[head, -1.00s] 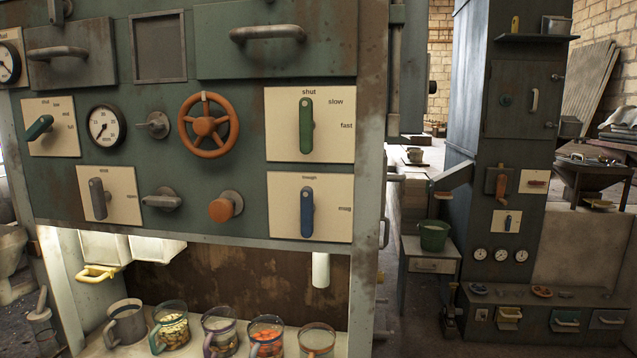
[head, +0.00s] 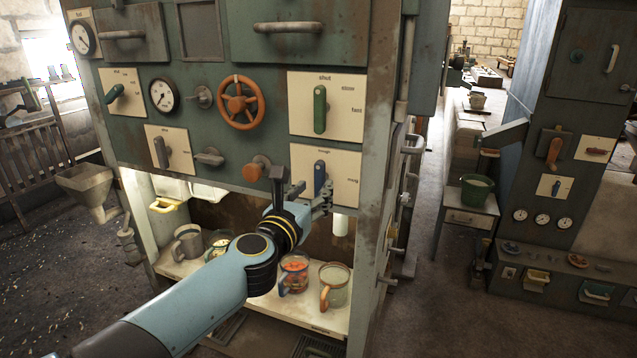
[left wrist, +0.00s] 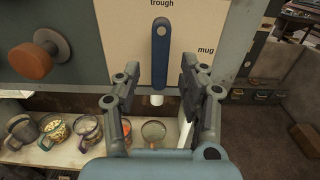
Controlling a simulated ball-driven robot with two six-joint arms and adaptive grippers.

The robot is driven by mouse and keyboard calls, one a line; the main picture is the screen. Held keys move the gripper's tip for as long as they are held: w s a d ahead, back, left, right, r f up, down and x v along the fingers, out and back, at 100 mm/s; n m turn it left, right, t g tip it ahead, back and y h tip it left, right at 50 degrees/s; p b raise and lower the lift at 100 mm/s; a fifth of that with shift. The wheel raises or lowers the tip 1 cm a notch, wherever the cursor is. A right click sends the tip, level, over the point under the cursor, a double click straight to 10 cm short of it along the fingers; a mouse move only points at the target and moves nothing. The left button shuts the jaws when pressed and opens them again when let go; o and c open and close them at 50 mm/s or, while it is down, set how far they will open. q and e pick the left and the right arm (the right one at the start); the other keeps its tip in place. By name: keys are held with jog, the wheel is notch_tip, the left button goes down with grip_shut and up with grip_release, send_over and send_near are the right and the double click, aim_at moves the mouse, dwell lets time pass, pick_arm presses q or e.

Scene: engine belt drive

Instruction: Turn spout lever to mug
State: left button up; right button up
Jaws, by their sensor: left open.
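The blue spout lever (head: 319,178) is on a cream plate (head: 345,173) at the lower right of the machine's front. It points straight up toward the "trough" label, and the "mug" label is to its right. In the left wrist view the blue lever (left wrist: 161,42) stands upright just beyond and between the fingertips of my open left gripper (left wrist: 158,88). In the head view my left gripper (head: 322,202) is in front of the plate's lower edge. A white spout (head: 341,224) hangs below the plate. My right gripper is not seen.
Several mugs stand on the shelf below, one (head: 334,287) nearest the spout. An orange knob (head: 255,170) is left of the lever. A green lever (head: 320,109) is above it. A machine post (head: 376,200) stands to the right.

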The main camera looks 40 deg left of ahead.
aim_at(318, 185)
pick_arm(q)
jog(key=shift+x, duration=1.75)
grip_shut()
